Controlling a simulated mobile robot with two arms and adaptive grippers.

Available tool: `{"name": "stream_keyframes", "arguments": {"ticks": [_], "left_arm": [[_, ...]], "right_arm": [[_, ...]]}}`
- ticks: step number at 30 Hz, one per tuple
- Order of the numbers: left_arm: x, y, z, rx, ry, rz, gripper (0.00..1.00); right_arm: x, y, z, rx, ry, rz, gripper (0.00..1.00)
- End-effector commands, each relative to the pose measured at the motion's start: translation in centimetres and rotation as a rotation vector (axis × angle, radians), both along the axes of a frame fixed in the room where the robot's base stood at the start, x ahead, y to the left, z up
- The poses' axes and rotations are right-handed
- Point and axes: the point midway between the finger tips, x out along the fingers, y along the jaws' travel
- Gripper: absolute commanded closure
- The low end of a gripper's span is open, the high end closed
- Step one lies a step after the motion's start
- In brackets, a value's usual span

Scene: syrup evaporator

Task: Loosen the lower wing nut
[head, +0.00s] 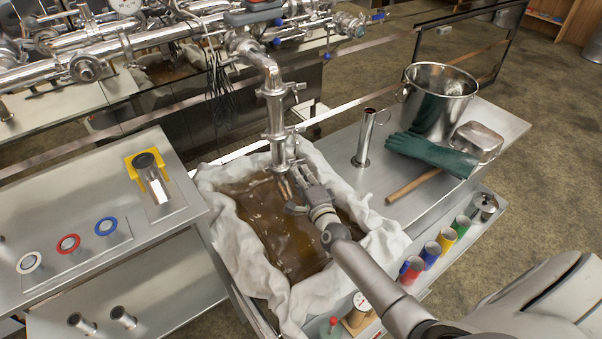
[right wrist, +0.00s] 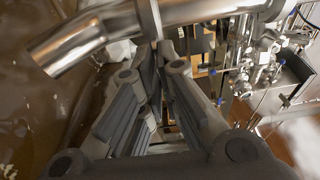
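A vertical steel pipe (head: 275,115) hangs from the pipework and ends above the brown liquid. Clamps ring it, one high with a wing nut (head: 298,87) sticking out to its right, and one further down (head: 293,130). My right gripper (head: 289,192) is by the pipe's lower end, fingers apart. In the right wrist view, the fingers of my right gripper (right wrist: 152,72) stand on either side of a narrow gap, close under the steel pipe (right wrist: 185,13) and a dark clamp edge. The lower wing nut is not clear; fingers hide that spot. My left gripper is not in view.
A cloth-lined basin (head: 378,245) of brown liquid lies beneath. To the right are a steel bucket (head: 437,100), a green glove (head: 432,153), an upright tube (head: 364,140) and a wooden handle (head: 412,186). A side table (head: 95,200) with coloured rings stands left.

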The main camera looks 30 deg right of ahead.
Motion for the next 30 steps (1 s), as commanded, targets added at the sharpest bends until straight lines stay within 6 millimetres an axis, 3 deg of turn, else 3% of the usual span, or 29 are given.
{"name": "stream_keyframes", "arguments": {"ticks": [30], "left_arm": [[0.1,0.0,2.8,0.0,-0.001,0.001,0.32]], "right_arm": [[0.0,0.1,0.1,-0.957,0.108,0.0,1.0]]}}
